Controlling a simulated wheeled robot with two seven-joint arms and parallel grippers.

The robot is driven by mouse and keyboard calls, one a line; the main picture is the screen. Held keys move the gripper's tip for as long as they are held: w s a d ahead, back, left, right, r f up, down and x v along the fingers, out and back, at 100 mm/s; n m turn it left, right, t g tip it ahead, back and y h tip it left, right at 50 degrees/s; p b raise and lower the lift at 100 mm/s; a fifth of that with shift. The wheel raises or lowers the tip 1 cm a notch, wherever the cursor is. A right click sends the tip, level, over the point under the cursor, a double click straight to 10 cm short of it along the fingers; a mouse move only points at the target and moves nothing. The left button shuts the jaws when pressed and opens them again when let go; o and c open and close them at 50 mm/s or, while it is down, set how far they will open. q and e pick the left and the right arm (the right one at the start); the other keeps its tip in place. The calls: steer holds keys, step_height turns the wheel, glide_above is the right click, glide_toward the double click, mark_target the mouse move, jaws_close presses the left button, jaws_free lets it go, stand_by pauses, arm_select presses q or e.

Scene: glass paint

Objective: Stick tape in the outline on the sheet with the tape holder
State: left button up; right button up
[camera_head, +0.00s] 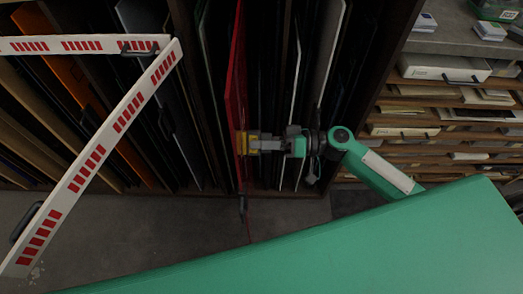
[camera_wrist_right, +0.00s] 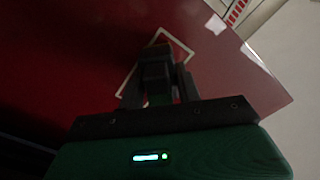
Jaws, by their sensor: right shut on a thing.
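A red sheet (camera_head: 235,85) stands upright, nearly edge-on, in front of the rack in the head view. In the right wrist view the red sheet (camera_wrist_right: 60,50) fills much of the picture and bears a white angular outline (camera_wrist_right: 176,40). My right gripper (camera_head: 254,144) is shut on the tape holder (camera_head: 242,146), whose yellow part is at or very near the sheet's face. In the right wrist view, my gripper (camera_wrist_right: 158,90) and the dark tape holder (camera_wrist_right: 157,66) cover part of the outline. I cannot tell whether they touch the sheet. My left gripper is not in view.
White bars with red blocks and black handles (camera_head: 115,120) cross the left side. A rack of upright panels (camera_head: 190,100) stands behind. Shelves with flat boxes (camera_head: 445,68) are at right. A green surface (camera_head: 330,240) fills the lower right. Grey floor (camera_head: 130,225) is bare at lower left.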

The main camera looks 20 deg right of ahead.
steer(key=shift+w+d, duration=0.2)
steer(key=shift+w, duration=0.25)
